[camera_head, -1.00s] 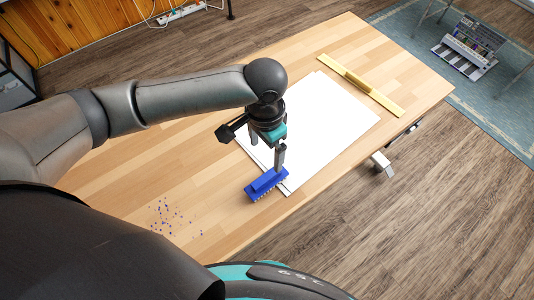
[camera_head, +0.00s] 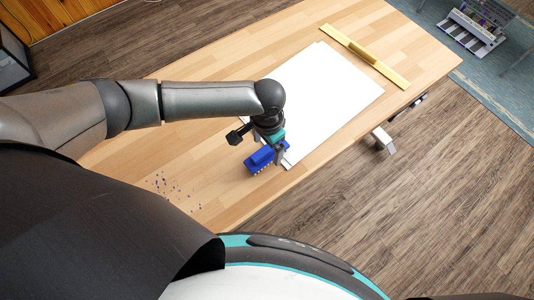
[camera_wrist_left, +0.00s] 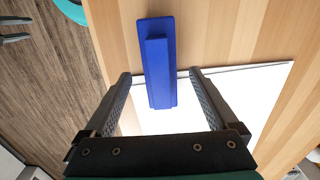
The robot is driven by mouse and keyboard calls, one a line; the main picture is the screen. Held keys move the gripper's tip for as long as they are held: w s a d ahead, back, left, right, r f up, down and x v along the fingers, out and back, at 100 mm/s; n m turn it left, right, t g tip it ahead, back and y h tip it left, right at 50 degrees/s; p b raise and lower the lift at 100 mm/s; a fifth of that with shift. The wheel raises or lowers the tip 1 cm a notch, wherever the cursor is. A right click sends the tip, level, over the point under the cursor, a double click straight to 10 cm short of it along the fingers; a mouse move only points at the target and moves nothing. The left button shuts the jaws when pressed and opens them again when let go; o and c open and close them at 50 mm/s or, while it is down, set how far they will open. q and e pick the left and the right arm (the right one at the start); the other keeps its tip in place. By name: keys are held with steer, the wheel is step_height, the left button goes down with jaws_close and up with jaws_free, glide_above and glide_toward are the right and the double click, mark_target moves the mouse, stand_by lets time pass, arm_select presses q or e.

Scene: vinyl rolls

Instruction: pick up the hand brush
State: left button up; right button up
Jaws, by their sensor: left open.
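The blue hand brush (camera_head: 262,158) lies at the near edge of the table, partly over the corner of the white sheets. My left gripper (camera_head: 267,149) is right above it, pointing down and partly hiding it. In the left wrist view the brush (camera_wrist_left: 159,62) lies lengthwise between the two open fingers, with a gap on each side. The fingers do not visibly touch it. Two dark prongs at the left wrist view's upper left edge may be my right gripper, too cut off to be sure.
White sheets (camera_head: 325,95) cover the table's (camera_head: 215,175) middle, with a yellow ruler-like bar (camera_head: 365,57) beyond them. Small blue bits (camera_head: 170,187) are scattered on bare wood left of the brush. A metal bracket (camera_head: 383,138) sticks out from the table's right edge.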

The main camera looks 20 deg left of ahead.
arm_select(q)
steer(key=shift+f, duration=0.75)
steer(key=shift+c, duration=0.4)
jaws_close()
